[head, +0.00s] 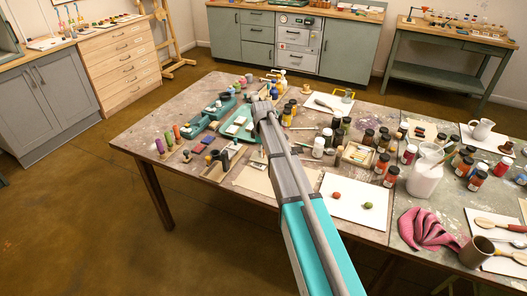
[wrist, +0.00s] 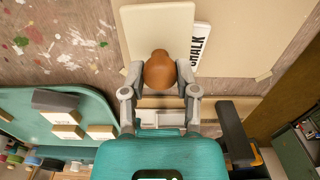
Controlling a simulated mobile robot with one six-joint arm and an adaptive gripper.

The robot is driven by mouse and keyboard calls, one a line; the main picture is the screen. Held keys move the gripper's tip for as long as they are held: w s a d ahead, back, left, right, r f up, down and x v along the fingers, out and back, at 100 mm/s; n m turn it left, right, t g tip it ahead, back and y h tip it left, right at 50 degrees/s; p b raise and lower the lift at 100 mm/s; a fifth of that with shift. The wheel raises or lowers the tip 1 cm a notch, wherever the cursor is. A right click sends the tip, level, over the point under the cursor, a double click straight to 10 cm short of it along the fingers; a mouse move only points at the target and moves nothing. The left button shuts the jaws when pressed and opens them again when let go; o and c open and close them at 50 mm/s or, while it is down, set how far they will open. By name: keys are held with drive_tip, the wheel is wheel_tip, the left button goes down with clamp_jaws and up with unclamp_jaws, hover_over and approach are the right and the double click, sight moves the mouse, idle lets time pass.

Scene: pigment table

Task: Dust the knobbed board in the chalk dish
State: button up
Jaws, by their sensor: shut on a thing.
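In the wrist view my gripper (wrist: 160,50) is shut on the brown rounded knob (wrist: 160,72) of the knobbed board. The board (wrist: 129,28) is a pale cream panel under the fingers, partly covered by them. A white strip lettered CHALK (wrist: 201,40) shows just right of the board. The chalk dish itself is not clear; I cannot tell whether the board touches it or is above it. In the head view my arm hides the gripper, the knob and the board.
A cream sheet (wrist: 240,35) with taped corners lies around the work spot. A teal tray (wrist: 90,105) with blocks is at the left, and a dark upright piece (wrist: 232,130) stands close right. Jars, a white jug (head: 424,178) and a pink cloth (head: 428,230) crowd the table's right side.

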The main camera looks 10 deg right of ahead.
drive_tip(key=shift+r+p, duration=3.3)
drive_tip(key=shift+r, duration=0.15)
drive_tip(key=shift+r+p, duration=1.05)
